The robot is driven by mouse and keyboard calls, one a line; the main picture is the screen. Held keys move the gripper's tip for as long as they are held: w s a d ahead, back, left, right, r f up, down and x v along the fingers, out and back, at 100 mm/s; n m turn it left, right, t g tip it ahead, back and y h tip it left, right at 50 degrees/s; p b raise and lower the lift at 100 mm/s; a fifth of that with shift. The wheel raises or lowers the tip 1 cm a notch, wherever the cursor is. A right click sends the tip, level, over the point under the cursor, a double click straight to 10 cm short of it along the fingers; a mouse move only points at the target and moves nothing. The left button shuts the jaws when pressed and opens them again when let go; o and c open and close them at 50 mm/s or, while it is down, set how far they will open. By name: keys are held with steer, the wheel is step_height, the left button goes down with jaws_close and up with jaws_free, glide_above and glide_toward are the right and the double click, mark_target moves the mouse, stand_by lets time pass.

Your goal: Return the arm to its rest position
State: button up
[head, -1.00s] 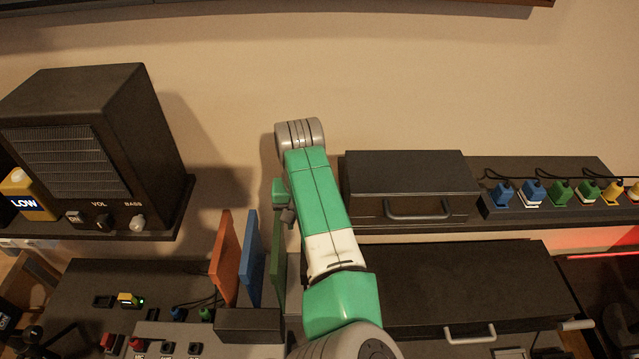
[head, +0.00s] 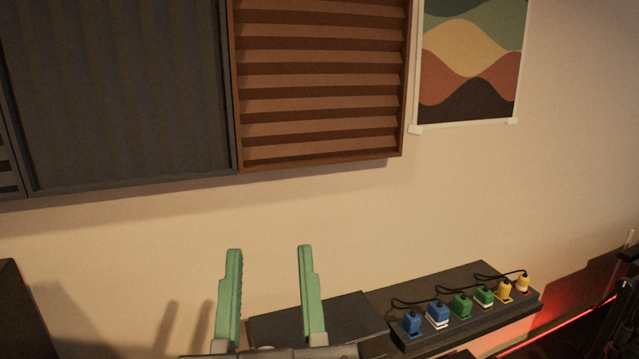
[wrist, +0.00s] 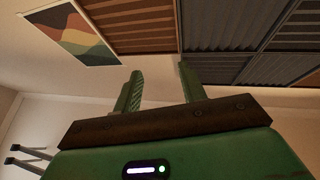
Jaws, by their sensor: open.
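My gripper (head: 270,255) shows at the bottom of the head view with its two green fingers pointing up and spread apart. Nothing is between them. In the wrist view my gripper (wrist: 158,75) also has its fingers apart and empty, with wall panels and a poster beyond them. The rest of my arm is out of the head view, below its bottom edge, so its pose cannot be told.
A dark power strip (head: 455,300) with several coloured plugs stands at the right. A dark box (head: 345,315) sits behind my fingers. Wall panels (head: 320,85) and a poster (head: 472,60) hang above. The wall between is bare.

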steer(key=s+d+r+m+t+h, duration=0.2)
steer(key=s+d+h, duration=0.15)
steer(key=s, duration=0.25)
step_height(320, 180, up, 22)
steer(key=w+y+p, duration=0.1)
steer(key=p, duration=2.1)
steer(key=shift+r+n, duration=0.25)
steer(key=shift+n, duration=0.05)
